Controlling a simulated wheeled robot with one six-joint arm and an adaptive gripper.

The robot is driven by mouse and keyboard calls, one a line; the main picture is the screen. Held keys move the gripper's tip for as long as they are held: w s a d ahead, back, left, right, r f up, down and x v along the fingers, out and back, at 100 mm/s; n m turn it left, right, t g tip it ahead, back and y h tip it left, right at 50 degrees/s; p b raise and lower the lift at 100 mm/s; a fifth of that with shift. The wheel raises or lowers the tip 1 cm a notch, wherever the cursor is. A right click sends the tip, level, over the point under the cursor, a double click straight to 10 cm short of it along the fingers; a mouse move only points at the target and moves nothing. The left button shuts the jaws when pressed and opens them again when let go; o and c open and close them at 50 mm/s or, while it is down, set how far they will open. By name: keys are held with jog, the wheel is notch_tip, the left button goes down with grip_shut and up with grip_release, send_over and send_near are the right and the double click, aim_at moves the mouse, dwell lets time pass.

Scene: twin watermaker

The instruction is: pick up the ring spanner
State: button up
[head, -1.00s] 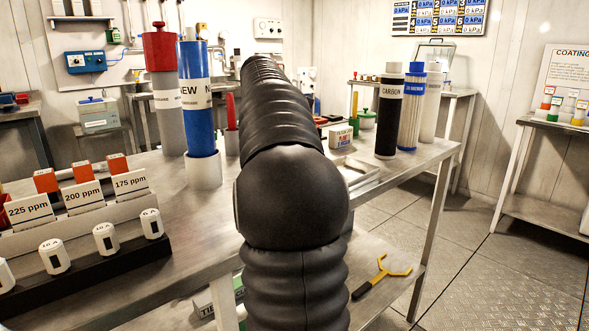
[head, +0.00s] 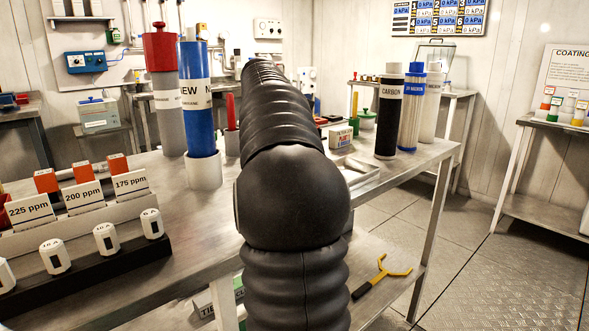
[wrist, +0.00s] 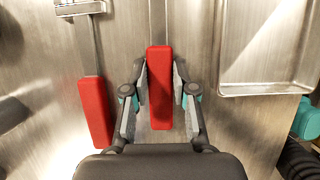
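In the wrist view a red-handled tool (wrist: 160,90) lies on the metal bench between the two fingers of my gripper (wrist: 159,100). Its thin shaft runs up out of the picture, so its head is hidden. I cannot tell from the visible parts which is the ring spanner. In the head view my arm hides the gripper and both tools.
A shallow metal tray (wrist: 265,88) lies right of the gripper. A yellow forked tool (head: 382,276) lies on the lower shelf.

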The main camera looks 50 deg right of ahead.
jog(key=shift+f, duration=0.2)
grip_shut()
notch_tip(320, 180, up, 11)
jog(key=shift+f, duration=0.2)
dwell(0.4)
jog(key=shift+o, duration=1.6)
grip_release()
grip_shut()
